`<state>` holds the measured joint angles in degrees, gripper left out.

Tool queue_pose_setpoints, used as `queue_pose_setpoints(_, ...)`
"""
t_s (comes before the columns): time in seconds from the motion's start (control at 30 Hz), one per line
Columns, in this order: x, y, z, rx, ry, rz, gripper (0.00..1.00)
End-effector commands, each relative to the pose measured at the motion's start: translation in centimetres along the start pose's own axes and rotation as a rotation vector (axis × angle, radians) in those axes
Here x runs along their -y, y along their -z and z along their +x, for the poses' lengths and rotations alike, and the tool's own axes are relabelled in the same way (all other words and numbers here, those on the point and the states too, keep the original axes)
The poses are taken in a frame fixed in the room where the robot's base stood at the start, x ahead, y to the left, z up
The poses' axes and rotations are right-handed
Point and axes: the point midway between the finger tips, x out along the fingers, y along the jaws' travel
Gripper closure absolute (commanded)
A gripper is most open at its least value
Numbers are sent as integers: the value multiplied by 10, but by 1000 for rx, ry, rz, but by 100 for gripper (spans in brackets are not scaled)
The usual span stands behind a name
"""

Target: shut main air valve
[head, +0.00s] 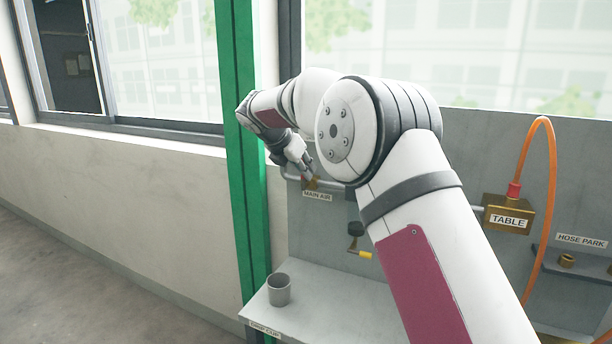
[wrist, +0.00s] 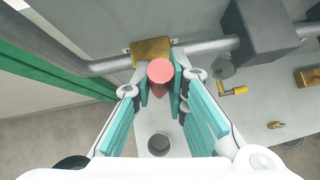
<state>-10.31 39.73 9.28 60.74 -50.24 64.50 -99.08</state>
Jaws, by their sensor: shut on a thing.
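The main air valve (wrist: 150,49) is a brass block on a grey pipe, with a red handle (wrist: 160,72) pointing toward the wrist camera. My gripper (wrist: 160,85) is shut on the red handle, with one teal-padded finger on each side. In the head view my gripper (head: 307,172) is at the valve, just above the "MAIN AIR" label (head: 317,195). There the fingers and wrist hide most of the valve and handle.
A grey cup (head: 279,289) stands on the shelf below. A small yellow-handled valve (head: 360,253) hangs below and right of the main valve. A brass "TABLE" block (head: 508,214) with an orange hose (head: 552,170) is at right. A green post (head: 240,150) stands close left.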

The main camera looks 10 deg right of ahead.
Motion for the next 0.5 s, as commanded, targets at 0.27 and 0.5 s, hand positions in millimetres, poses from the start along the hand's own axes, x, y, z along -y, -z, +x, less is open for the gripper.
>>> queue_pose_setpoints(0.27, -5, 2, 0, 10, 29, -35, 100)
queue_pose_setpoints(0.5, -5, 1, 0, 11, 31, -38, 100)
